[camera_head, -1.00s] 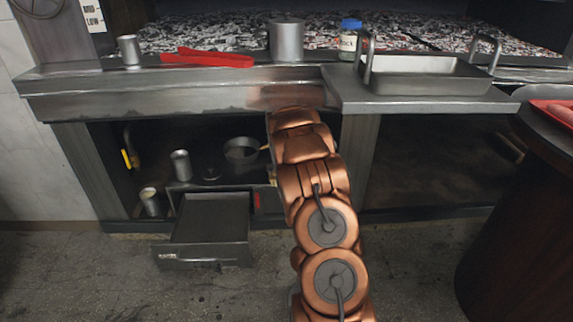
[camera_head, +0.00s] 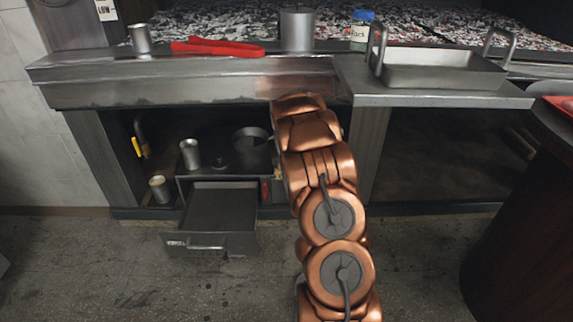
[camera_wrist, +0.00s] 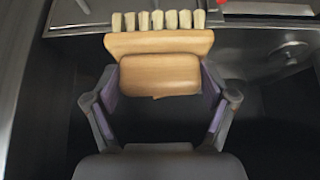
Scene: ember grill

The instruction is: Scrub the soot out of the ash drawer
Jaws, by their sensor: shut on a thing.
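The ash drawer (camera_head: 222,207) is pulled out below the grill counter in the head view. It is a dark open tray, and its floor looks dark and empty; I cannot make out the soot. My gripper (camera_wrist: 160,82) shows in the wrist view, with a finger on each side of a wooden brush (camera_wrist: 160,45). It is shut on the brush's light wooden block, and a row of pale bristles points to the top of the picture. In the head view my copper arm hides the gripper and brush, right of the drawer.
A metal cup (camera_head: 190,153) and a pan (camera_head: 250,138) stand on the shelf above the drawer. Another cup (camera_head: 160,189) is left of it. Red tongs (camera_head: 217,47), a pot (camera_head: 298,30) and a steel tray (camera_head: 440,72) are on the counter. The floor before the drawer is clear.

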